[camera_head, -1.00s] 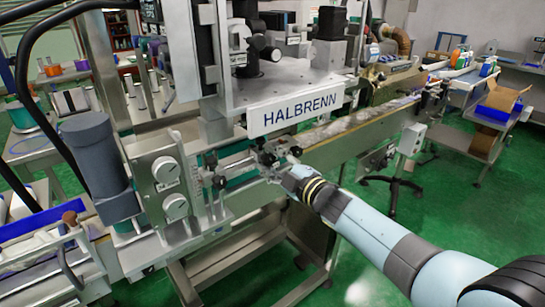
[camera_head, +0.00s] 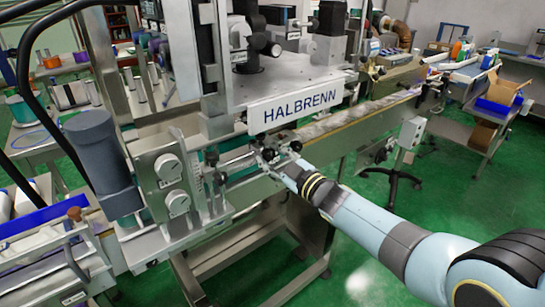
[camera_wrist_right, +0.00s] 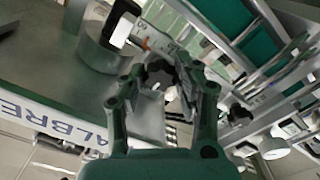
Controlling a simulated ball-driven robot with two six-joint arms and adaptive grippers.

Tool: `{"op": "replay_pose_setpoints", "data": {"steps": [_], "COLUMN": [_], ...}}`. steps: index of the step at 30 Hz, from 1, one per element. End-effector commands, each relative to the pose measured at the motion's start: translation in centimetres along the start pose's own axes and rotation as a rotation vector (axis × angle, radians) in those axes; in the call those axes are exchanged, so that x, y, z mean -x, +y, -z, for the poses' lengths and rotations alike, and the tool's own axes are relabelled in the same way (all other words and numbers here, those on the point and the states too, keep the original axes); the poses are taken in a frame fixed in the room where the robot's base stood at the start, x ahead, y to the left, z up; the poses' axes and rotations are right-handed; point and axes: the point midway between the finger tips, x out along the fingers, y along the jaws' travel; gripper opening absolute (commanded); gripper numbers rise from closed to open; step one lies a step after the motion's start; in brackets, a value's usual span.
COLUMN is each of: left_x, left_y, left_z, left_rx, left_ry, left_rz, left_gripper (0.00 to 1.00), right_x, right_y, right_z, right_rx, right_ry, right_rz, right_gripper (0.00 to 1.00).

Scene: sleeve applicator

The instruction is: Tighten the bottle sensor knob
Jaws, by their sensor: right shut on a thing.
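The sensor knob is a small dark lobed knob (camera_wrist_right: 160,73) in the right wrist view, on the machine's rail hardware below the HALBRENN sign. My right gripper (camera_wrist_right: 160,88) has its two green fingers on either side of this knob and is shut on it. In the head view my right gripper (camera_head: 278,163) reaches in from the lower right to the clamp fittings under the sign, and the knob is hard to tell apart there. My left gripper is not in view.
The HALBRENN sign (camera_head: 295,106) and its metal plate sit just above the gripper. Other dark knobs (camera_wrist_right: 240,114) are close by on the rails. A conveyor (camera_head: 370,120) runs to the back right. The green floor (camera_head: 400,200) at the right is mostly open.

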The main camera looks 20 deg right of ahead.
Motion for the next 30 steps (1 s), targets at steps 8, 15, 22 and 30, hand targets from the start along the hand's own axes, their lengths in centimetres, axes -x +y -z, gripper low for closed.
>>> {"op": "replay_pose_setpoints", "data": {"steps": [8,15,22,30], "left_x": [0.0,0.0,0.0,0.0], "left_y": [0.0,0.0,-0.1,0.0], "left_z": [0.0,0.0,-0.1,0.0], "left_rx": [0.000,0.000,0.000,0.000], "left_ry": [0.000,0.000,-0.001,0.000], "left_rz": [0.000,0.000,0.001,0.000], "left_gripper": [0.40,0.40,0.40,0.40], "right_x": [0.1,0.1,0.3,4.2], "right_y": [-0.2,-0.1,-0.1,-0.1], "right_z": [-0.2,-0.1,-0.1,-0.2], "right_rx": [-0.002,0.000,0.000,0.003], "right_ry": [-0.005,-0.002,-0.001,-0.003], "right_rz": [0.003,0.001,0.001,0.002], "right_gripper": [0.36,0.54,0.54,0.54]}}
